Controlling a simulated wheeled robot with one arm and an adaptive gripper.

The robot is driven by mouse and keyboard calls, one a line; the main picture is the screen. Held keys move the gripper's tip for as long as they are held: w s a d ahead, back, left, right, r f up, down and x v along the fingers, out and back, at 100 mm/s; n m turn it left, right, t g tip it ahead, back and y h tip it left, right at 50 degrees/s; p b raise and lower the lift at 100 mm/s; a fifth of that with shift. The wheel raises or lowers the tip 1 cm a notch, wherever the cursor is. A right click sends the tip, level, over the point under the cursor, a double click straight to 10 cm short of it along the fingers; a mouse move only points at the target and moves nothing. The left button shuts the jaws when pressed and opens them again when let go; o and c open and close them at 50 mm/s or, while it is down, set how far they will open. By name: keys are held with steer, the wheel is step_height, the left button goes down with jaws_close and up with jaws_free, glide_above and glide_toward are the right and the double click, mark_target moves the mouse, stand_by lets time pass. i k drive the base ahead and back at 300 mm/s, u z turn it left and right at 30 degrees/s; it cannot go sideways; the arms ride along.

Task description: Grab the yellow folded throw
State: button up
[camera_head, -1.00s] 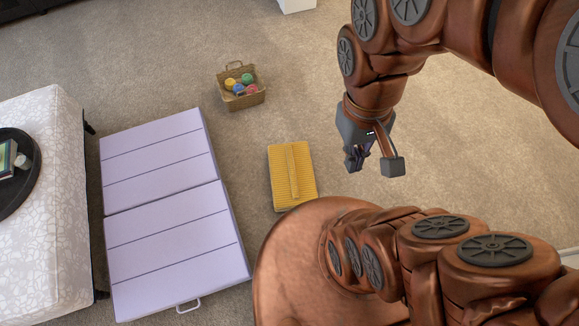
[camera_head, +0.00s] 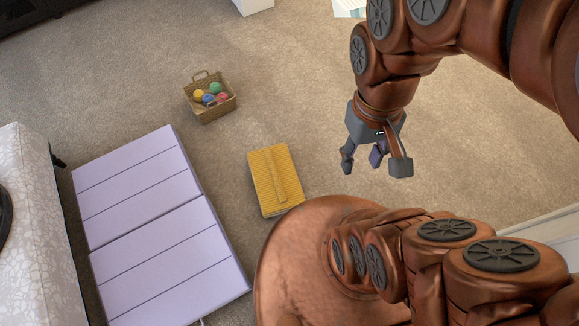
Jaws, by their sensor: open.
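The yellow folded throw (camera_head: 264,183) lies flat on the carpet near the middle of the head view, with a raised strip along its top. It is just above and left of my rounded base in the picture. My gripper (camera_head: 376,167) is open and empty, to the right of the throw and apart from it. Its fingers point down. How high it is above the floor I cannot tell exactly.
A lilac folding mat (camera_head: 150,215) lies left of the throw. A wicker basket (camera_head: 213,112) with several coloured balls stands beyond it. A pale patterned ottoman (camera_head: 30,250) is at the left edge. Carpet between basket, throw and gripper is clear.

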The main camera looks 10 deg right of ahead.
mark_target(277, 187)
steer(key=z, duration=0.9)
steer(key=k, duration=0.95)
steer(key=u, duration=0.85)
